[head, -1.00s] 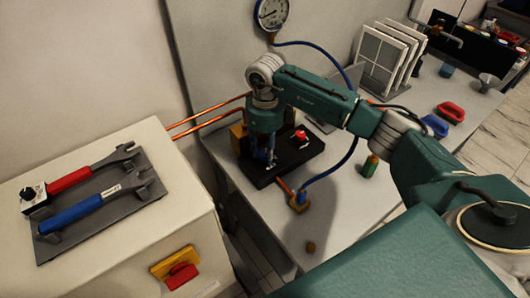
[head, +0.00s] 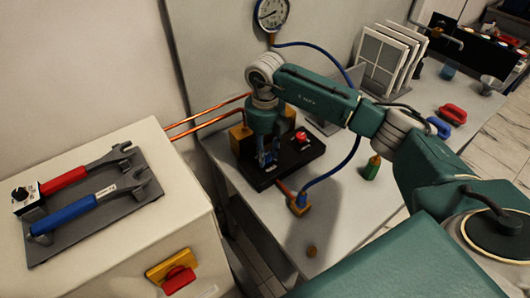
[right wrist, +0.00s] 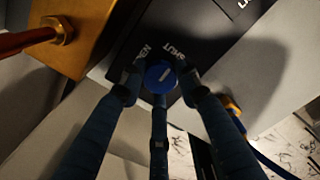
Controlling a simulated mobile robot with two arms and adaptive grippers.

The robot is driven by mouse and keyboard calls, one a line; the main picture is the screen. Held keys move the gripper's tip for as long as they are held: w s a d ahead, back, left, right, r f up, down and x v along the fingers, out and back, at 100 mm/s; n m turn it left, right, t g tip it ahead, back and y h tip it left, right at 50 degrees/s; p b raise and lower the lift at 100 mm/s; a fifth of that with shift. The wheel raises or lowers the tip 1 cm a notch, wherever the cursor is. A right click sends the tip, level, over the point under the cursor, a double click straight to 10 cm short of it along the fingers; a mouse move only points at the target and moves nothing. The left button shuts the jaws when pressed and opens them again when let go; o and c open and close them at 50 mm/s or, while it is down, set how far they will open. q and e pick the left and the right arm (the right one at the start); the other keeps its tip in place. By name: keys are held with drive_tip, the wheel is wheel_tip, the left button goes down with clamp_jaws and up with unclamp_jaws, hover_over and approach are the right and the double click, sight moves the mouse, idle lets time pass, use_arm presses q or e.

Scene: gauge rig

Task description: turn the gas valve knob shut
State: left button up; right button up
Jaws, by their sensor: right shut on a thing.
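My right gripper (head: 268,160) points down over the black panel (head: 300,158) on the bench. In the right wrist view its fingers (right wrist: 160,84) are closed in around a round blue knob (right wrist: 160,75). The knob has a white line on its top, slanting up and to the right. White lettering on the panel behind it reads SHUT, beside a second, partly hidden word. In the head view the gripper mostly hides the knob. My left gripper is not in view.
A red knob (head: 302,137) stands on the panel near my right gripper. Copper pipes, brass blocks and a blue hose (head: 337,168) surround it. A gauge (head: 271,13) hangs behind. Two wrenches (head: 95,200) lie on the left cabinet. A green bottle (head: 371,168) stands right.

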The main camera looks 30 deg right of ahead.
sight(266, 155)
drive_tip(key=shift+m, duration=0.4)
drive_tip(key=o, duration=1.1)
drive_tip(key=shift+s, duration=0.1)
drive_tip(key=shift+o, duration=0.2)
drive_tip(key=shift+r, duration=0.1)
wheel_tip(266, 155, up, 12)
